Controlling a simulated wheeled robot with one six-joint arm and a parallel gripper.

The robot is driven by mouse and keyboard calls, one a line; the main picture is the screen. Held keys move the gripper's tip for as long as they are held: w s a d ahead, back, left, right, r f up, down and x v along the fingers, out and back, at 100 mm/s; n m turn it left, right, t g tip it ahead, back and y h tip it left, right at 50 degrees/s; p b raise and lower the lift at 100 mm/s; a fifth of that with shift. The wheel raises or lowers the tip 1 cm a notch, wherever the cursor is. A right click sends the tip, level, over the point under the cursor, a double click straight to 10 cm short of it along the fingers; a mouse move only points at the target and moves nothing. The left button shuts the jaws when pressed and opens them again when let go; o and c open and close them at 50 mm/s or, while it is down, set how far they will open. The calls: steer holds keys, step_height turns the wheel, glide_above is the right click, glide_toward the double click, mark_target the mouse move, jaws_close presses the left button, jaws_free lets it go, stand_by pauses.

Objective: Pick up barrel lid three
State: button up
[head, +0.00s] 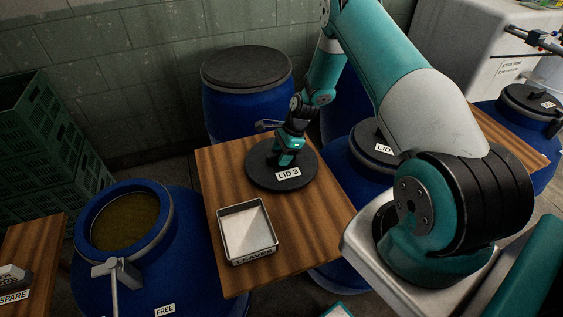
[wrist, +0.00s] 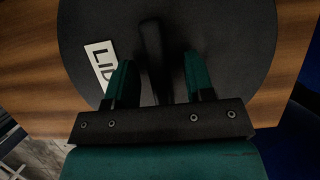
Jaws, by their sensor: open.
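Barrel lid three (head: 265,176) is a round black lid with a white "LID 3" label, lying flat on a wooden table in the head view. My gripper (head: 286,160) is over the middle of the lid, pointing down. In the wrist view the lid (wrist: 220,40) fills much of the picture, with its dark bar handle (wrist: 152,50) standing up. My gripper (wrist: 155,80) has its two teal fingers apart, one on each side of the handle, with gaps showing. In the head view the handle is hidden by my gripper.
A metal tray (head: 275,240) labelled "LEAVES" sits on the wooden table (head: 215,170), in front of the lid. An open blue barrel (head: 85,262) stands at left. A closed barrel (head: 248,105) stands behind the table, another lid (head: 368,140) to the right. Green crates (head: 35,125) stand far left.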

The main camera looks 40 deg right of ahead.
steer(key=shift+f, duration=0.15)
steer(key=shift+c, duration=0.5)
jaws_close()
steer(key=shift+r, duration=0.2)
